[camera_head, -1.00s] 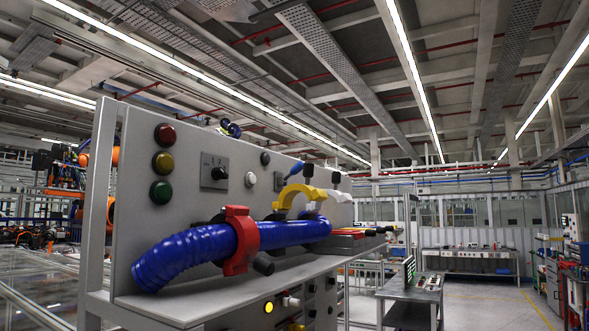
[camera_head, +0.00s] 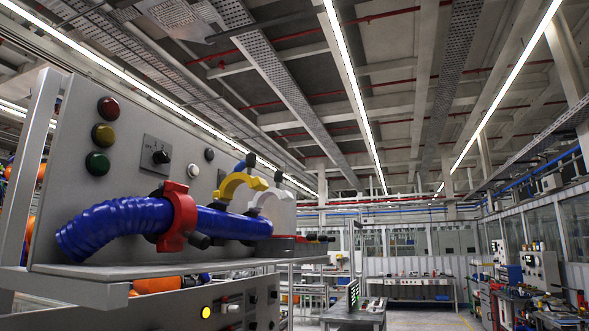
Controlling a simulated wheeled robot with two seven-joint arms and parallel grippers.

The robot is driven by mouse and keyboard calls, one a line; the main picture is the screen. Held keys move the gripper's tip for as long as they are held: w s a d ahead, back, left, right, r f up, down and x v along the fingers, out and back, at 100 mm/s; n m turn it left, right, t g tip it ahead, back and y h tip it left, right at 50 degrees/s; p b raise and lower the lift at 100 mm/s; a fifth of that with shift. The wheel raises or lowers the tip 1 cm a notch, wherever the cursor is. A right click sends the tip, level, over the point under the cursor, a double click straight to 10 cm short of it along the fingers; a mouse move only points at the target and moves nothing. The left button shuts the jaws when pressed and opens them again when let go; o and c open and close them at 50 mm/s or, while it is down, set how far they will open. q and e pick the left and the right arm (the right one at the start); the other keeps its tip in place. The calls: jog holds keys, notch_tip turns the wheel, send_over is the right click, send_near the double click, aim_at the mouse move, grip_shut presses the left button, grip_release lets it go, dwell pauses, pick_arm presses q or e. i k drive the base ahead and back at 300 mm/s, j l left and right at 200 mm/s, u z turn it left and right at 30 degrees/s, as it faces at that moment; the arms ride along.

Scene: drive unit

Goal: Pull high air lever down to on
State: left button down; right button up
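A grey upright panel (camera_head: 75,150) stands at the left. I cannot tell for certain which part is the high air lever. A blue handle with a black end (camera_head: 240,166) slants up behind the yellow clamp (camera_head: 241,183), and a small black knob (camera_head: 278,177) shows to its right. A thick blue hose (camera_head: 115,222) runs along the panel's front with a red clamp (camera_head: 178,218) around it. A white clamp (camera_head: 272,205) stands right of the yellow one and partly hides the panel. Neither of my grippers is in view.
The panel carries red, yellow and green round lamps (camera_head: 103,135) and a black rotary switch (camera_head: 160,157). A grey shelf (camera_head: 140,270) juts out below the hose. A small table (camera_head: 354,315) stands right of it.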

aim_at(241, 167)
jog(key=i+l+z, duration=0.25)
jog(key=i+z, duration=0.6)
jog(key=i, duration=1.15)
jog(key=i+l, duration=0.1)
jog(key=i, duration=2.2)
jog(key=i+l+u, duration=0.1)
jog(key=i, duration=1.05)
jog(key=u, duration=0.45)
jog(key=i+u, duration=0.1)
jog(key=u, duration=0.35)
jog(key=l+u, duration=0.1)
jog(key=u, duration=0.3)
jog(key=i+l+u, duration=0.1)
jog(key=u, duration=0.35)
jog(key=l+u, duration=0.1)
jog(key=u, duration=2.95)
